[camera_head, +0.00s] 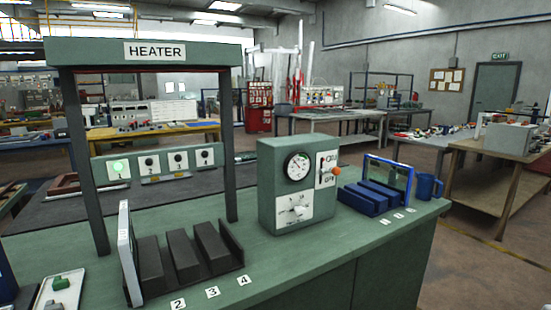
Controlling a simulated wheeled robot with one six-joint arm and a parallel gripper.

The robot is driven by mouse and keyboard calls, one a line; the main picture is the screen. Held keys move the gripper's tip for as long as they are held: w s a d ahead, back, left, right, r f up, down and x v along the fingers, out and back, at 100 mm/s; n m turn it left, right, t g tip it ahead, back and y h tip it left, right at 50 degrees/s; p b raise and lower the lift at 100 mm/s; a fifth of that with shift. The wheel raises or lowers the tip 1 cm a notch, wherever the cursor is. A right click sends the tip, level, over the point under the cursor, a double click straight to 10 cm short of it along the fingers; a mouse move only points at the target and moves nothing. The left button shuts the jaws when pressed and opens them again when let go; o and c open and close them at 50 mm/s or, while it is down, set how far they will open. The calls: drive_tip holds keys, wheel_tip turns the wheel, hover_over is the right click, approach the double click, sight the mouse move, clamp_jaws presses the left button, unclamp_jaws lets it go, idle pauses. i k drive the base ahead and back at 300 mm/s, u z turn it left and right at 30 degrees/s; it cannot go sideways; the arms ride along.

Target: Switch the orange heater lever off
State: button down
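ON is at the top of the plate and OFF at the bottom. The orange knob shows around the plate's lower half, pointing outward to the right; I cannot tell its exact setting. The box also carries a round dial gauge (298,167) and a white rotary-knob plate (295,209). A HEATER sign (155,51) hangs on a dark green frame at the left. My gripper is not in view.
The box stands on a green bench (300,262). Right of it are a blue slotted rack (368,199), a framed blue panel (388,177) and a blue mug (427,186). A black slotted rack (190,259) stands left. A switch panel (160,163) is behind. Bench front centre is clear.

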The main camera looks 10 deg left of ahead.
sight(336, 171)
drive_tip(key=u, duration=0.6)
drive_tip(key=i, duration=1.4)
drive_tip(key=z, duration=0.45)
